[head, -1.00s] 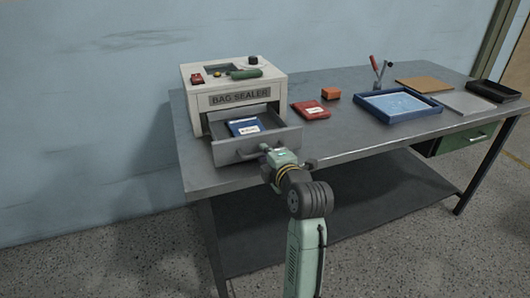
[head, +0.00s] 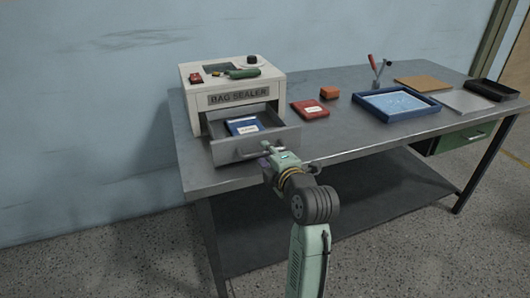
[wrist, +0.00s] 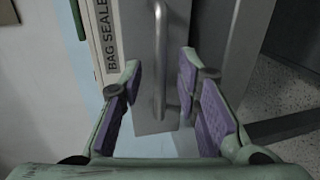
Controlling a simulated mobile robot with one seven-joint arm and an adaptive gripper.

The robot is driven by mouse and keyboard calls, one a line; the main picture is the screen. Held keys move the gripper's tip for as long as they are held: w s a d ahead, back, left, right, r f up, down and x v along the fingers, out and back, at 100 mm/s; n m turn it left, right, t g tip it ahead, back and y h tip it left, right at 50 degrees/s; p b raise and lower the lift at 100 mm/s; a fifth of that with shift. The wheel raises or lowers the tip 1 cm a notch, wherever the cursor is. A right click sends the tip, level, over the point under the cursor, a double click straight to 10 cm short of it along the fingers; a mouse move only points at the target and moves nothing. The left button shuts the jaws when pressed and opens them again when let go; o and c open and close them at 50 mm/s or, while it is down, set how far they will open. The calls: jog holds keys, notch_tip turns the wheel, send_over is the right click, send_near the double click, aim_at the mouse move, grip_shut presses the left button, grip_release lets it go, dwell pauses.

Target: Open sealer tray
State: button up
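The bag sealer (head: 237,97) is a cream box at the left end of the table. Its grey tray (head: 280,139) is pulled out at the front, with a blue packet (head: 243,126) lying inside. The tray's bar handle (wrist: 160,60) runs up the middle of the wrist view, on the tray's front face. My gripper (head: 266,152) is just in front of the tray. In the wrist view its purple-padded fingers (wrist: 160,85) are spread apart, one on each side of the handle's lower end, with gaps on both sides.
A green drawer (head: 466,139) hangs under the right end. The table's front edge is below my gripper.

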jog(key=v, duration=1)
